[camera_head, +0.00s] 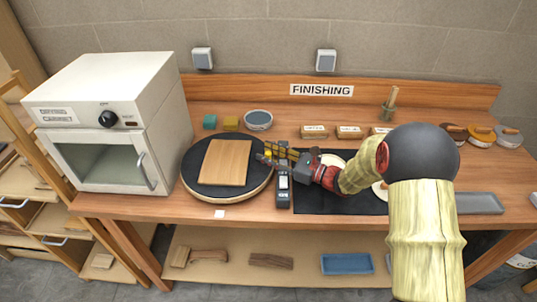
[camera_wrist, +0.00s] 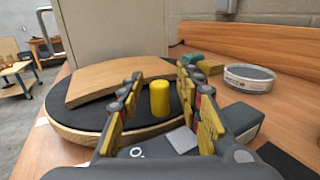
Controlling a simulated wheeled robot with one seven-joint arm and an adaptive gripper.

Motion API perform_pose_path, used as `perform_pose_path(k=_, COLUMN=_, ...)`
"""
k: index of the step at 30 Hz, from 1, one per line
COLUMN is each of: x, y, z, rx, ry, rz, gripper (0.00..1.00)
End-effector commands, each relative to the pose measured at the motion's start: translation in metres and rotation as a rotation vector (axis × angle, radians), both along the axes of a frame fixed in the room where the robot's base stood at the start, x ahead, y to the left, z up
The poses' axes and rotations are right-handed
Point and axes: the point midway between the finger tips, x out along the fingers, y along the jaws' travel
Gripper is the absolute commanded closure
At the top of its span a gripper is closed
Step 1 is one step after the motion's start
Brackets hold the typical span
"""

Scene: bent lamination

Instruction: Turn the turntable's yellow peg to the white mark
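The turntable (camera_head: 192,190) is a round black disc with a wooden rim; it also shows in the wrist view (camera_wrist: 60,100). A curved wooden board (camera_head: 225,162) lies on it. The yellow peg (camera_wrist: 160,98) stands upright near the turntable's edge, on the right side in the head view, where my gripper largely hides it. My gripper (camera_head: 268,156) reaches in from the right. In the wrist view its fingers (camera_wrist: 160,76) are open, one on each side of the peg, with a visible gap on both sides. A small white mark (camera_head: 219,213) lies on the table at the turntable's front edge.
A dark device (camera_head: 283,198) with a light display stands close to the turntable's right side, under my gripper. The white drying cabinet (camera_head: 120,125) stands at left. A bowl (camera_head: 258,119) and small blocks (camera_head: 231,123) sit behind the turntable. A black mat (camera_head: 325,202) lies at right.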

Motion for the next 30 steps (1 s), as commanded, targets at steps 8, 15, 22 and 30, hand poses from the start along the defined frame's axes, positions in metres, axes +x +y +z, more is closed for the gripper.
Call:
perform_pose_path(k=8, x=-0.0001, y=-0.0003, z=-0.0002, rx=0.000, ry=0.000, rz=0.000, gripper=0.80)
perform_pose_path(k=15, x=-0.0001, y=-0.0003, z=-0.0002, rx=0.000, ry=0.000, rz=0.000, gripper=0.94)
perform_pose_path(k=22, x=-0.0002, y=-0.0004, z=-0.0002, rx=0.000, ry=0.000, rz=0.000, gripper=1.00)
perform_pose_path(k=30, x=-0.0002, y=-0.0004, z=-0.0003, rx=0.000, ry=0.000, rz=0.000, gripper=1.00)
